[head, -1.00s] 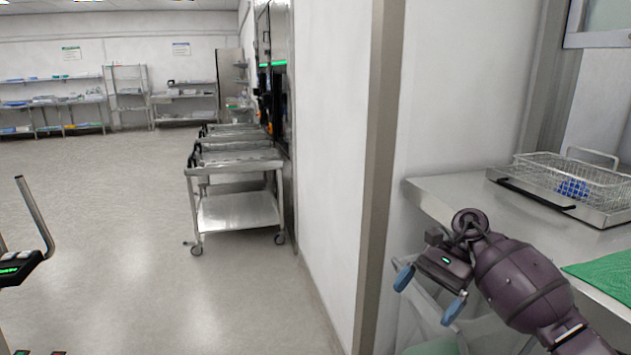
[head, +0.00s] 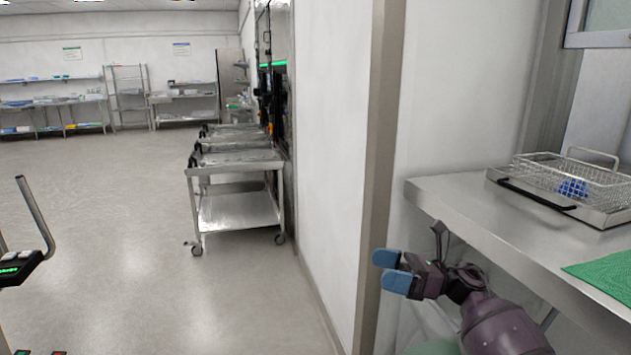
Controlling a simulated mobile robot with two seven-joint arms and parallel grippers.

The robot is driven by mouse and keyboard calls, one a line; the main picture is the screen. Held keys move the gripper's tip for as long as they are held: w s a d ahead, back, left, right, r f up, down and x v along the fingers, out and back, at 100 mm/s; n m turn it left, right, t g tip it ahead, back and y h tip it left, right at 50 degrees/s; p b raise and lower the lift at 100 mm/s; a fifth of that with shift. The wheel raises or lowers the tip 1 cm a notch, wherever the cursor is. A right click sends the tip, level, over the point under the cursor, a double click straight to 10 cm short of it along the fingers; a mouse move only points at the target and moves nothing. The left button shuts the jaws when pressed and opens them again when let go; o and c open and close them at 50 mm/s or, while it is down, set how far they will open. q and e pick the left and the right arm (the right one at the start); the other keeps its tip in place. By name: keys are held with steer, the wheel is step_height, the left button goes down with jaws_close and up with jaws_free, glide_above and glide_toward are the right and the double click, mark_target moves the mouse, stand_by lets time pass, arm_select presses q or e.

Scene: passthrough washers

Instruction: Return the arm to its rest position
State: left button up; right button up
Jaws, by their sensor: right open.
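My right gripper (head: 391,269) is in the lower right of the head view, in front of the steel counter's left end and near the wall corner. Its two blue fingertips point left. They are apart with nothing between them. The purple arm behind it runs down to the bottom edge, and the rest of it is out of frame. My left gripper is not in view.
A steel counter (head: 470,203) at right holds a wire basket (head: 600,180) with a blue item inside and a green cloth (head: 608,270). Steel carts (head: 238,160) line the wall; open floor (head: 110,220) lies left.

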steer(key=w+d+r+m+t+h, duration=0.2)
steer(key=w+d+m+t+h, duration=0.25)
steer(key=m+t, duration=0.65)
steer(key=w+d+r+m+t+h, duration=0.35)
steer(key=w+m+t, duration=0.35)
steer(key=m, duration=0.8)
steer(key=w+d+f+m+g+h, duration=0.15)
steer(key=d+f+m+h, duration=0.35)
steer(key=m, duration=0.5)
steer(key=w+d+f+m+g+h, duration=0.1)
steer(key=w+d+f+m+h, duration=0.1)
steer(key=f+m+h, duration=0.45)
steer(key=s+f+m+g, duration=0.3)
steer(key=s+f+m, duration=0.2)
steer(key=s+f, duration=1.5)
steer(key=s+f+m+g, duration=0.1)
steer(key=s+f, duration=0.1)
steer(key=s, duration=1.1)
steer(key=s+a+f+m+g+h, duration=0.1)
steer(key=s+f, duration=0.2)
steer(key=s, duration=1)
steer(key=shift+a, duration=0.2)
